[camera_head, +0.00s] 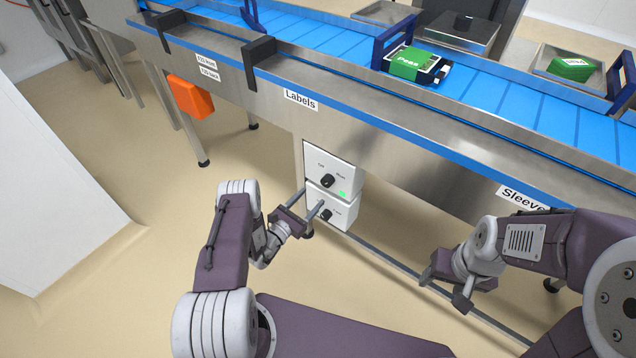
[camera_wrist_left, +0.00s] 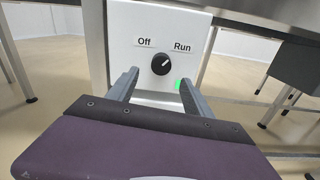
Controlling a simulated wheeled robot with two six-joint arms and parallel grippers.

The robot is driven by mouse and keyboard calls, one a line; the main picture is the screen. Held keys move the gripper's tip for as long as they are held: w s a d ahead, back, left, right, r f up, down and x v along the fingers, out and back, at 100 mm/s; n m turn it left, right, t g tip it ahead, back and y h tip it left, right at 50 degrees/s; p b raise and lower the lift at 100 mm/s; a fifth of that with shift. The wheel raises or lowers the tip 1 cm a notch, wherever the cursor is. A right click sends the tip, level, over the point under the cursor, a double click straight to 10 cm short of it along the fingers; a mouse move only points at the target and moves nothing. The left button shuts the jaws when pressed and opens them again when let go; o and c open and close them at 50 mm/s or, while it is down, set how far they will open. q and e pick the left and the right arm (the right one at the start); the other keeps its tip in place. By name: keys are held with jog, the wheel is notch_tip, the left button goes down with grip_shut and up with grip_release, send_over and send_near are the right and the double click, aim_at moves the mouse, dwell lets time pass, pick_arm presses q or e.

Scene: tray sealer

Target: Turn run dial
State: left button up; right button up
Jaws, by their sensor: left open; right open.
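The run dial (camera_head: 327,181) is a black knob on the upper white control box under the conveyor. In the left wrist view the dial (camera_wrist_left: 161,64) sits between the labels "Off" and "Run", its pale mark toward "Run". A green light (camera_wrist_left: 181,85) glows below right of it. My left gripper (camera_head: 310,200) is open in front of the boxes. In the left wrist view its fingers (camera_wrist_left: 158,88) stand apart below the dial, apparently not touching it. My right gripper (camera_head: 445,289) is open and empty, low at the right.
A second box with a black knob (camera_head: 326,214) hangs below the first, partly behind my left gripper. The conveyor (camera_head: 470,88) runs above, carrying a green "Peas" pack (camera_head: 408,63). An orange box (camera_head: 190,97) hangs at the left.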

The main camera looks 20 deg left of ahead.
aim_at(325, 184)
pick_arm(q)
jog(key=b+x, duration=0.2)
jog(key=x, duration=0.5)
jog(key=shift+w+d+f, duration=0.15)
jog(key=shift+w+d, duration=0.05)
jog(key=shift+w, duration=0.15)
jog(key=shift+w+d, duration=0.15)
jog(key=shift+w, duration=0.25)
grip_shut()
